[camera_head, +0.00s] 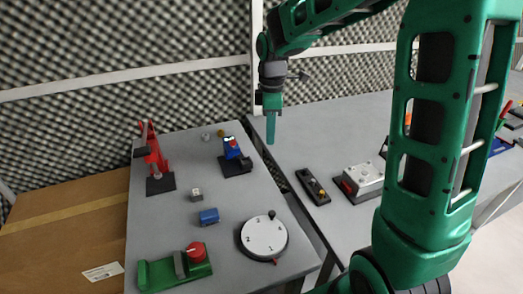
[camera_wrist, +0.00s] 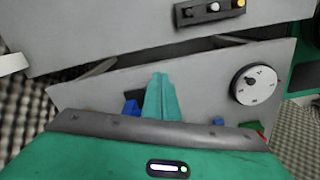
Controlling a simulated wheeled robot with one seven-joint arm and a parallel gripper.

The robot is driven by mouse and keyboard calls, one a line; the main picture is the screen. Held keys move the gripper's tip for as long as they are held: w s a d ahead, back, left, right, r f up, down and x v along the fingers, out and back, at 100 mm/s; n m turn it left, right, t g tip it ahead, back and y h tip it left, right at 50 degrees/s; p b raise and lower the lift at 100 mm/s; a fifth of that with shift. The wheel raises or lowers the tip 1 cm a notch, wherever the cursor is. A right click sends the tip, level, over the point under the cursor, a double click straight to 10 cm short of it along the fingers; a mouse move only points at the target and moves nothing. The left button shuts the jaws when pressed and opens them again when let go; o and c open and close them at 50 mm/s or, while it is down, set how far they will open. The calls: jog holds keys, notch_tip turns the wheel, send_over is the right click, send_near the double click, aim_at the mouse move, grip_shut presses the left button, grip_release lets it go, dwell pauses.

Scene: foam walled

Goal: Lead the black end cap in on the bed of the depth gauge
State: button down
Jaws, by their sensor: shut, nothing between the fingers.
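My gripper (camera_head: 270,128) has teal fingers pointing down, shut and empty, in the air above the back right of the near grey table. The shut fingers (camera_wrist: 160,97) also show in the wrist view. No part is plainly marked as the depth gauge or its black end cap. A green bed (camera_head: 156,273) with a grey upright slide (camera_head: 179,264) and a red knob (camera_head: 196,251) lies at the front left, well away from my gripper. It may be the gauge, but I cannot tell. I cannot make out a separate black end cap.
A red clamp (camera_head: 155,150), a blue device (camera_head: 232,150), a grey block (camera_head: 196,195), a blue block (camera_head: 209,216) and a white dial (camera_head: 264,235) stand on the near table. Across a gap, the other table holds a black button panel (camera_head: 313,187) and a grey box (camera_head: 363,177).

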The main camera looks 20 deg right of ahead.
aim_at(251, 164)
jog(key=f, duration=0.3)
jog(key=a+f, duration=0.1)
jog(key=f, duration=0.2)
jog(key=a+f, duration=0.1)
jog(key=f, duration=0.2)
jog(key=shift+w+a+f, duration=0.25)
jog(key=shift+w+f, duration=0.05)
jog(key=shift+w, duration=0.1)
jog(key=shift+w+a, duration=0.25)
jog(key=shift+a, duration=0.4)
jog(key=shift+w+a, duration=0.2)
jog(key=shift+a, duration=0.3)
jog(key=shift+w+a, duration=0.2)
jog(key=shift+a, duration=0.3)
